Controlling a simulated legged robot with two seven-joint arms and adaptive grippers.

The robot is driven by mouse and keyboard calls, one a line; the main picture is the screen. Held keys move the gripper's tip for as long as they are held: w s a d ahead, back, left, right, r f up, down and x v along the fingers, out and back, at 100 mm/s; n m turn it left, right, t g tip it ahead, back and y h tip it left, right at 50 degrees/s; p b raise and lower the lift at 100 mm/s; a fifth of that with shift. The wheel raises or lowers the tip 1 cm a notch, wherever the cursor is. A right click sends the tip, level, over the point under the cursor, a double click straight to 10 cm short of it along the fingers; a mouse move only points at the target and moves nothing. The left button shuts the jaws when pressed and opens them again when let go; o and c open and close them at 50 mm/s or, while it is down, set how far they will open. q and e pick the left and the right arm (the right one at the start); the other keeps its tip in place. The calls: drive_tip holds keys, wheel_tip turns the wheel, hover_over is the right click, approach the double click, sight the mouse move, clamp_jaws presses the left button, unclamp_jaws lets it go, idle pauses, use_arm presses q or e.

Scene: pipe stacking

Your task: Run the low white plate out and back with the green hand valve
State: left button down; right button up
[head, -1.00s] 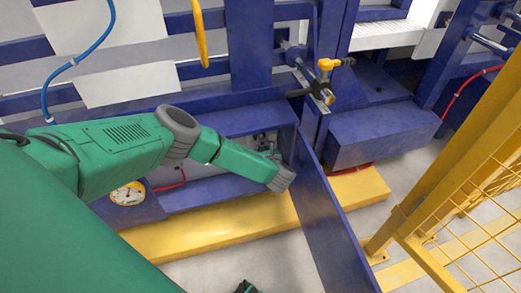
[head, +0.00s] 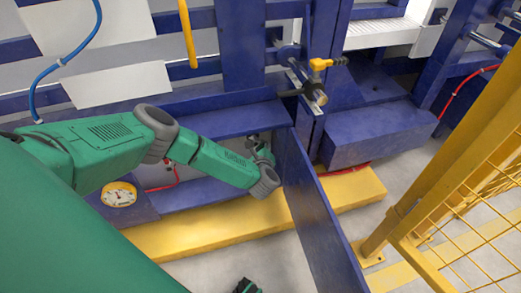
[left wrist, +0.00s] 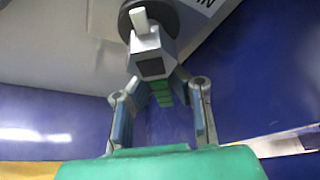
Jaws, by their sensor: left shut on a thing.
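My left arm reaches into a blue recess. Its gripper (head: 261,150) is small and partly hidden behind my wrist. In the left wrist view the gripper (left wrist: 160,80) has both fingers closing in on a grey fitting (left wrist: 150,50) with a green strip (left wrist: 161,94) between them, which looks like the green hand valve. A dark round collar with a pale stem is above the fitting. A low white plate (head: 118,84) hangs on blue rails at the upper left of the head view, under another white plate (head: 85,25).
A yellow-handled valve (head: 320,65) is on the blue post right of the recess. A blue side panel (head: 318,210) stands close to my wrist. A yellow mesh fence (head: 470,220) is at the right. A gauge (head: 119,194) is at the left.

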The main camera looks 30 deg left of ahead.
use_arm(q)
drive_tip(key=shift+s+d+f, duration=0.1)
drive_tip(key=shift+d+f, duration=0.05)
drive_tip(key=shift+d, duration=0.25)
drive_tip(key=c, duration=1.5)
unclamp_jaws()
drive_tip(key=shift+c, duration=0.2)
drive_tip(key=shift+a, duration=0.1)
drive_tip(key=shift+r, duration=0.2)
drive_tip(key=v, duration=1.2)
drive_tip(key=shift+f, duration=0.1)
